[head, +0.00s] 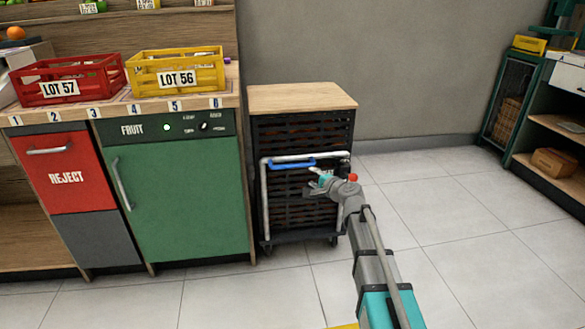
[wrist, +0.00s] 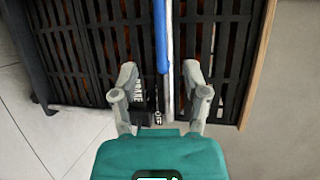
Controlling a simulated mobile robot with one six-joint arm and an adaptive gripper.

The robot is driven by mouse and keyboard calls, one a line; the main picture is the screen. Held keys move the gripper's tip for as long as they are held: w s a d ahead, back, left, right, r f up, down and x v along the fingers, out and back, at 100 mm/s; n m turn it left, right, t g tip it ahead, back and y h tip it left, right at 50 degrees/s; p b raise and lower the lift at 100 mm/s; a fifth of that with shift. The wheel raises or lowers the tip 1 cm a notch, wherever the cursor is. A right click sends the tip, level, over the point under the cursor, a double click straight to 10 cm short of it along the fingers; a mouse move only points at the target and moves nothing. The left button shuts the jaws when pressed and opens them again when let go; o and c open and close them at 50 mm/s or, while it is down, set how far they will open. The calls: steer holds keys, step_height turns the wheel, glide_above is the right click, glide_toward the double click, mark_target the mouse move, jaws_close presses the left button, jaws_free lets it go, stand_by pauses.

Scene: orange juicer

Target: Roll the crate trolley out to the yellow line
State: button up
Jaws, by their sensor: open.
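The crate trolley (head: 262,135) stands beside the green cabinet, a wooden board on top and dark slatted crates below. Its silver push handle (head: 264,200) has a blue grip (head: 292,164), also seen in the wrist view (wrist: 161,35). My gripper (head: 316,180) is in front of the trolley, near the right end of the blue grip. In the wrist view my gripper (wrist: 160,72) is open, its fingers on either side of the handle bar; contact cannot be told. A brake label (wrist: 140,90) shows by the left finger. A yellow patch (head: 343,326) on the floor, perhaps the line, is at the bottom edge.
The green cabinet (head: 180,195) and red reject bin (head: 62,180) close off the trolley's left. A red crate (head: 70,95) and yellow crate (head: 175,82) sit on the counter. Shelving (head: 550,125) stands at the far right. The tiled floor (head: 440,200) between is clear.

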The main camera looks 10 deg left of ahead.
mark_target(293, 167)
steer(key=shift+w, duration=0.1)
steer(key=b+x, duration=0.2)
steer(key=x, duration=1.1)
steer(key=shift+w+a+f, duration=0.1)
steer(key=shift+w+a, duration=0.1)
